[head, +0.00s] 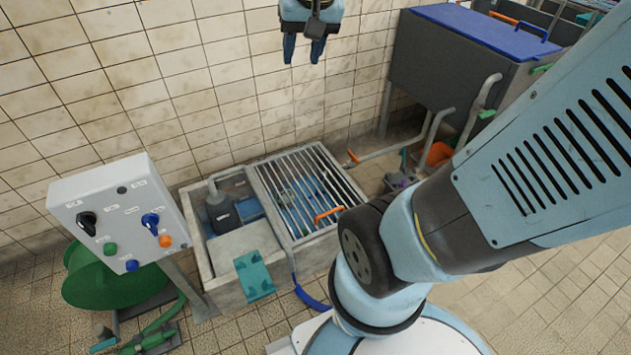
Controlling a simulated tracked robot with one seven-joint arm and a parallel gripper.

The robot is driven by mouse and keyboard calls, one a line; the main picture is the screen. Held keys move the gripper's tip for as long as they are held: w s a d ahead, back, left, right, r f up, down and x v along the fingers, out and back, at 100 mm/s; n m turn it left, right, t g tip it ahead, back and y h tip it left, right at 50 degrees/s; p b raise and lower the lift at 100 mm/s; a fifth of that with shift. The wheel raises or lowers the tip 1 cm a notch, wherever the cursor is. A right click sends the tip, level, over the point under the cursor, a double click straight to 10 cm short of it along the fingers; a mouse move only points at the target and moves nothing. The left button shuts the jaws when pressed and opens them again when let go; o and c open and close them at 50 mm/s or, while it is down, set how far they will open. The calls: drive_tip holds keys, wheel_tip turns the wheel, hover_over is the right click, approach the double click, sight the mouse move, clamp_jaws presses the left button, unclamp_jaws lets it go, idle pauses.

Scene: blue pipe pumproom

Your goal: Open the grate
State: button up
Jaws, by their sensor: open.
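The grate (300,184) is a panel of pale metal bars in a frame. It lies flat over the right part of a concrete pit (205,282), and blue things show between its bars. An orange handle (328,214) sits on the grate near its front right edge. My gripper (302,50) is at the top of the view, high above and apart from the grate, in front of the tiled wall. Its two blue fingers point down, spread apart, with nothing between them.
A control box (120,215) with knobs and buttons stands left of the pit, above a green drum (110,285). A grey tank (450,70) with a blue lid and pipes stands at the back right. A teal cloth-like piece (254,274) hangs over the pit's front edge.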

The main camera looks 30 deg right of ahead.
drive_tip(key=w+d+f+m+g, duration=0.2)
drive_tip(key=w+d+f+m, duration=0.2)
drive_tip(key=w+f, duration=0.8)
drive_tip(key=w+d+f+m+g, duration=0.1)
drive_tip(key=w+d+f+m, duration=0.3)
drive_tip(key=w+f, duration=0.8)
drive_tip(key=d+f+m+g, duration=0.1)
drive_tip(key=d+f+m, duration=0.15)
drive_tip(key=f, duration=0.85)
drive_tip(key=d+f+m+g, duration=0.1)
drive_tip(key=d+f+m, duration=0.15)
drive_tip(key=f, duration=0.75)
drive_tip(key=s+d+f, duration=0.1)
drive_tip(key=s+f, duration=0.1)
drive_tip(key=f, duration=0.8)
drive_tip(key=s+d+f+m+g, duration=0.1)
drive_tip(key=s+f, duration=0.2)
drive_tip(key=f, duration=0.8)
drive_tip(key=s+d+f+m, duration=0.1)
drive_tip(key=s+d+f, duration=0.1)
drive_tip(key=f, duration=0.8)
drive_tip(key=shift+s+d+f+g, duration=0.1)
drive_tip(key=shift+s+f+g, duration=0.1)
drive_tip(key=shift+g, duration=0.1)
drive_tip(key=shift+c, duration=0.3)
clamp_jaws()
